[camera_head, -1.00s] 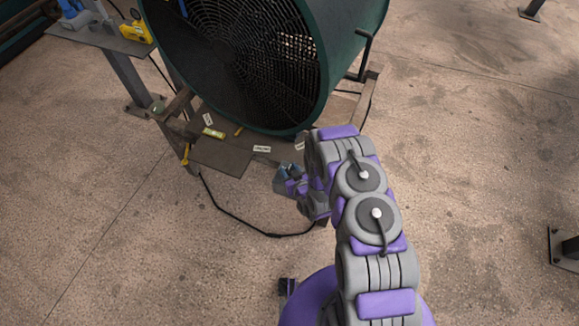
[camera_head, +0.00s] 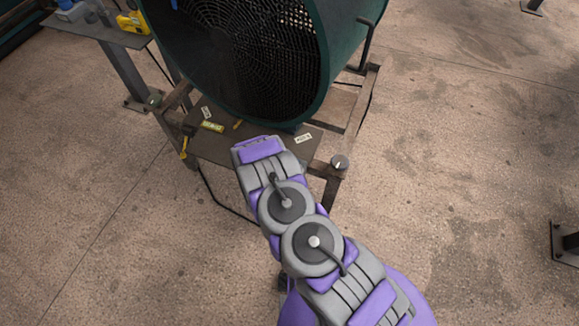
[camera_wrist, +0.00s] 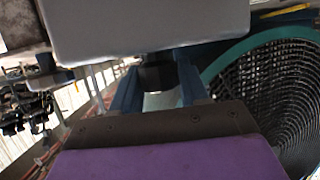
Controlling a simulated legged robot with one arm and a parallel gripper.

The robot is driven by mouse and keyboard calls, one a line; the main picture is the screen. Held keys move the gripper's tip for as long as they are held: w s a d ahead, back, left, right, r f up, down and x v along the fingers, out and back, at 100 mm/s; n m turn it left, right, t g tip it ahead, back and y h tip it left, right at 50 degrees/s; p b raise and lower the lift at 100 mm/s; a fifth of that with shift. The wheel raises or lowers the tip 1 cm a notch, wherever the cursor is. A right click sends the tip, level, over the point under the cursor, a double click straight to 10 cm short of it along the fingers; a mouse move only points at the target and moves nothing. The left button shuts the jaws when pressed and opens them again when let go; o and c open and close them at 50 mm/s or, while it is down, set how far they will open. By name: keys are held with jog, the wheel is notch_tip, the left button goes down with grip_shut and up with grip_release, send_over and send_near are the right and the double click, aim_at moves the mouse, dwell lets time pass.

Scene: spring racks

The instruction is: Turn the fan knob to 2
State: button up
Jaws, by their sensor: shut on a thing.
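The large fan (camera_head: 245,60) with a dark green drum and black grille stands on a low metal frame. It also shows at the right of the wrist view (camera_wrist: 285,95). In the wrist view my gripper (camera_wrist: 157,88) has its two blue fingers on either side of a dark round piece (camera_wrist: 156,75), which looks like the fan knob. The gripper is shut on it. Its marking and the setting it points to cannot be seen. In the head view my arm hides the gripper and the frame's front middle.
White labels (camera_head: 303,139) lie on the frame's plate. A side table (camera_head: 95,28) holds a yellow tool (camera_head: 133,22).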

jog(key=shift+a+f+m+g+h+b, duration=0.1)
jog(key=shift+a+m+g+h+b, duration=0.1)
jog(key=shift+m+h+b, duration=0.4)
jog(key=shift+a+f+m+g+h+b, duration=0.1)
jog(key=shift+m+g+h+b, duration=0.1)
jog(key=shift+m+h+b, duration=0.35)
jog(key=shift+d+r+m+g+h+b, duration=0.15)
jog(key=shift+m+g+h+b, duration=0.35)
jog(key=shift+m+h+b, duration=0.4)
jog(key=o, duration=1)
jog(key=shift+c, duration=0.2)
jog(key=shift+r, duration=0.1)
jog(key=p+v, duration=0.3)
jog(key=v, duration=1.4)
jog(key=shift+a, duration=0.35)
